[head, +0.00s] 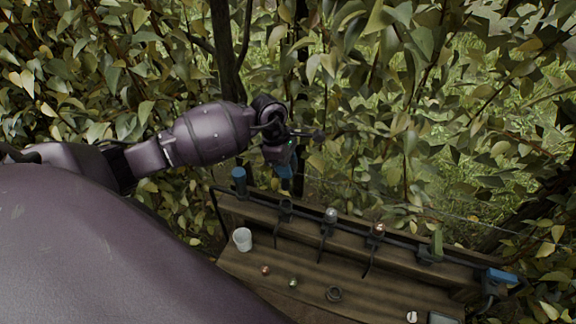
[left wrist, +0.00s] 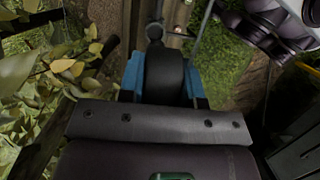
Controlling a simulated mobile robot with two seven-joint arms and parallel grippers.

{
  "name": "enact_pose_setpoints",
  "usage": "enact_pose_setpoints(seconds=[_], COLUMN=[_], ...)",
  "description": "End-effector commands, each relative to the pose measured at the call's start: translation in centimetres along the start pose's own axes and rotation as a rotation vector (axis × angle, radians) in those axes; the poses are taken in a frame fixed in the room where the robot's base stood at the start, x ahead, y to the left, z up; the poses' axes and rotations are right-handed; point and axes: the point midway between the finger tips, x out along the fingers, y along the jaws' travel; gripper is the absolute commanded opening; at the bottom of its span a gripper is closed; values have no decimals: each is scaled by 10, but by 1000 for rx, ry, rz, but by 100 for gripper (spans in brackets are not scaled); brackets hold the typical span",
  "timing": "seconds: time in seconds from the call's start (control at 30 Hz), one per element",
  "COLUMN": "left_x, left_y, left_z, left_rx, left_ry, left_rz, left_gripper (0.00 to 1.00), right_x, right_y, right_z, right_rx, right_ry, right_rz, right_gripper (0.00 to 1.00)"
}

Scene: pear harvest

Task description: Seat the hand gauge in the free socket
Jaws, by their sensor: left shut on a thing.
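My left gripper (head: 286,172) is in front of the foliage, above the left part of the rail. In the left wrist view its blue fingers (left wrist: 163,88) are shut on a dark, rounded piece (left wrist: 164,76), seemingly the hand gauge, with a narrower knobbed end beyond it. The gauge is hard to make out in the head view. A dark holder (head: 285,209) on the rail below the gripper looks empty and seems to be the free socket. The gripper is apart from it. My right gripper is in neither view.
Other rail holders bear a silver-topped piece (head: 330,215), a copper-topped piece (head: 377,230) and a green piece (head: 436,243). Blue pieces stand near both rail ends. Leafy branches crowd behind.

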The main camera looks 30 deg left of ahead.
Motion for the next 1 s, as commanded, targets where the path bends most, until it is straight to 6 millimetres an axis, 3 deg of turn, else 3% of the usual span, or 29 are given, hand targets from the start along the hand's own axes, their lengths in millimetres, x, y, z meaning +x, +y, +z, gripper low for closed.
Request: enact_pose_setpoints(seconds=[0.37, 1.0], left_x=[10, 58], left_y=[0, 0], left_z=[-3, -16], left_rx=[12, 13], left_ry=[-1, 1], left_rz=[-4, -4], left_gripper=[4, 4], right_x=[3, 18], right_y=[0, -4], right_z=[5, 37], right_rx=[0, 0], right_ry=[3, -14], right_rz=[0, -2], right_gripper=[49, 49])
